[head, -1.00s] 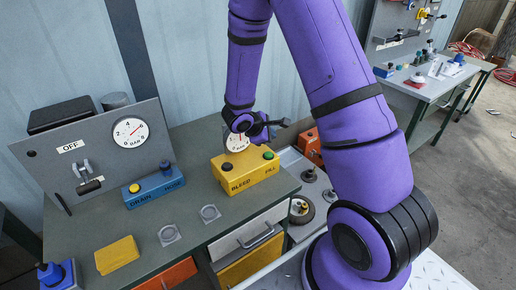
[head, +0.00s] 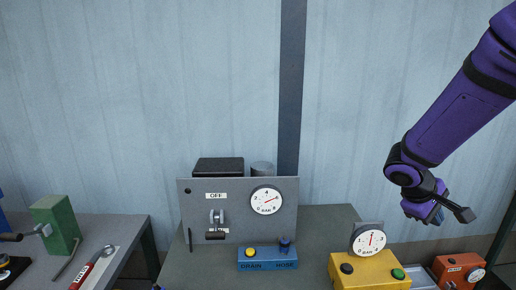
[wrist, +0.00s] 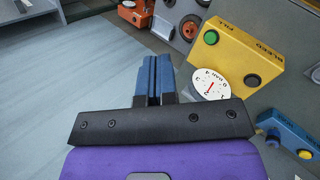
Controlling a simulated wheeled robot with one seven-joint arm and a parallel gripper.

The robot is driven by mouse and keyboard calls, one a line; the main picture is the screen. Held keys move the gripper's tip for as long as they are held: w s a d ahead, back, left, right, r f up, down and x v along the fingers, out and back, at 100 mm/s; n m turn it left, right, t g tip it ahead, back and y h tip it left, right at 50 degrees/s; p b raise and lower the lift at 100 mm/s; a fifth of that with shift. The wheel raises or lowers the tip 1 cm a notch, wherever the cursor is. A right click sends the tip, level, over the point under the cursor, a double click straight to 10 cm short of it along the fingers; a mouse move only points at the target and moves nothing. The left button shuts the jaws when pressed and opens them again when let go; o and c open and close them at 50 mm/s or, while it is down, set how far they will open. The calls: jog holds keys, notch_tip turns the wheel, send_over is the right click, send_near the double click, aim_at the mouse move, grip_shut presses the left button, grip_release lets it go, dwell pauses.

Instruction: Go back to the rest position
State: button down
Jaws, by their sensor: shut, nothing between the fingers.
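My purple arm comes in from the upper right of the head view, and my gripper (head: 432,212) hangs in the air to the right of and above the yellow BLEED/FILL box. In the wrist view my gripper (wrist: 153,72) shows two blue fingers side by side, closed together with nothing held. The yellow box (head: 345,279) has a black and a green button and a round BAR dial (head: 369,241) behind them. The fingers are apart from the box.
A grey panel (head: 237,190) with an OFF label, lever and dial stands left on the bench, behind a blue DRAIN/HOSE box (head: 267,264). An orange box (head: 459,270) is at lower right. A wrench (head: 92,267) lies on the left table. Open air surrounds my gripper.

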jog(key=s+a+r+m+t+y, duration=0.2)
jog(key=s+a+r, duration=0.3)
jog(key=s+r, duration=0.3)
jog(key=s+a+r+m+t+y, duration=0.2)
jog(key=s+a+r+y, duration=0.3)
jog(key=s+r, duration=0.3)
jog(key=s+a+m, duration=0.1)
jog(key=s, duration=0.2)
jog(key=shift+s+t+y, duration=0.15)
jog(key=shift+t+y, duration=0.15)
jog(key=shift+t, duration=0.1)
